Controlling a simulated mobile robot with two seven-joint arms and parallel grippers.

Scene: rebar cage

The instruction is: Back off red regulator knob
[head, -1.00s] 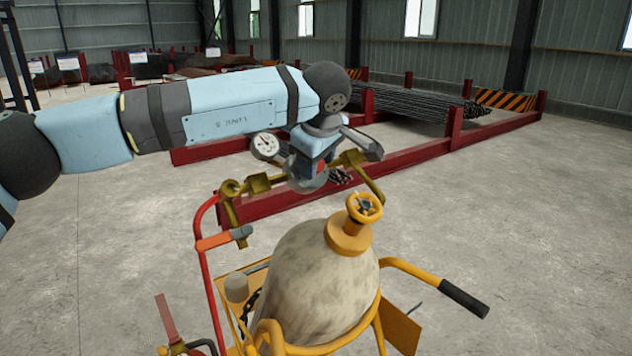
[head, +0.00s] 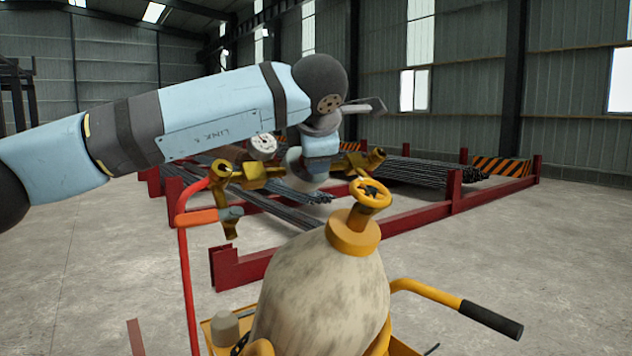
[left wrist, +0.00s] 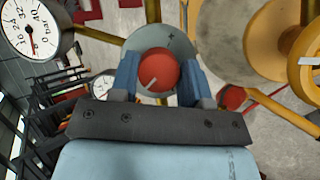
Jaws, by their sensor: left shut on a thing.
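The red regulator knob (left wrist: 158,70) is round with a pale mark near its lower edge. It shows in the left wrist view, in front of a grey round regulator body (left wrist: 182,40). My left gripper (left wrist: 159,74) is shut on the knob, one blue finger on each side. In the head view my left gripper (head: 318,150) is at the regulator, behind the tank valve, and the knob is hidden there. A white pressure gauge (head: 263,146) is just left of the gripper; a gauge dial (left wrist: 30,28) also shows in the left wrist view. My right gripper is not in view.
A stained pale gas cylinder (head: 318,295) with a yellow handwheel (head: 370,193) stands on a yellow cart with a black-gripped handle (head: 490,319). Red racks (head: 455,190) hold rebar behind. Concrete floor is clear at right.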

